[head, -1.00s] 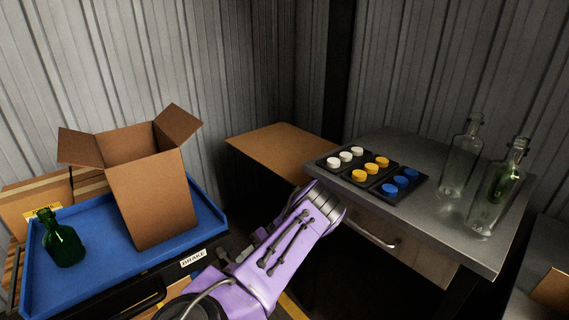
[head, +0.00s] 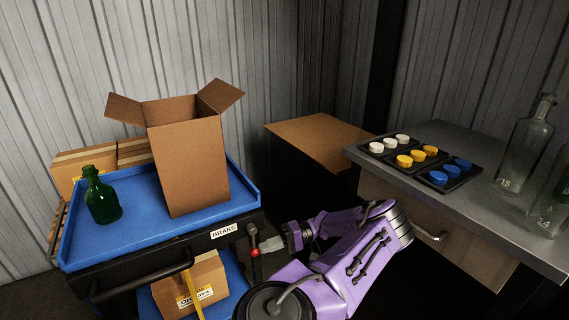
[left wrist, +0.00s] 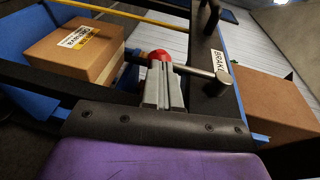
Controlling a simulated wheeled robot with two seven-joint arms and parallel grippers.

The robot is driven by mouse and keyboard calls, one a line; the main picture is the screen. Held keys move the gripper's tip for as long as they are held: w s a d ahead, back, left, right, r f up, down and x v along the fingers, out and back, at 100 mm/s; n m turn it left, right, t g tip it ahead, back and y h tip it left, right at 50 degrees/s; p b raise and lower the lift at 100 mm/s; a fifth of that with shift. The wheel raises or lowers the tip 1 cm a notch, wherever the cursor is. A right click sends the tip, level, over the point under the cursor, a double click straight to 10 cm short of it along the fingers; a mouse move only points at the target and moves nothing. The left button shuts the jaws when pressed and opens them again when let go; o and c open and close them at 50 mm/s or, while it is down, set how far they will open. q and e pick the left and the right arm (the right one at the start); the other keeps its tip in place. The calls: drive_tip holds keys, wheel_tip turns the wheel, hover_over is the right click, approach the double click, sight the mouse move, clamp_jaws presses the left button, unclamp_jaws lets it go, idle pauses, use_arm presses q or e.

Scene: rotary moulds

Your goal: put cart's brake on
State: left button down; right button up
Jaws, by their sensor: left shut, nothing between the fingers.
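The cart (head: 140,225) stands at the left of the head view, with a blue top tray and a dark frame. A white BRAKE label (head: 224,231) is on its front edge. Beside the label, the brake lever's red knob (head: 254,252) hangs low on a short grey rod. My left gripper (head: 270,246) is shut and empty, its fingertips close at the knob's right side. In the left wrist view, the red knob (left wrist: 158,55) shows just beyond the grey fingertips (left wrist: 160,72); I cannot tell whether they touch. The rod runs right towards the label.
An open carton (head: 188,165) and a green bottle (head: 103,197) stand on the cart's tray. A taped box (head: 195,285) sits on the lower shelf. A brown box top (head: 318,138) lies between.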

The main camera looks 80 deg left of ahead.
use_arm(q)
drive_tip(key=shift+s+d+f, duration=0.1)
drive_tip(key=shift+s, duration=0.05)
drive_tip(key=b+v, duration=0.2)
drive_tip(key=v, duration=0.6)
idle(0.6)
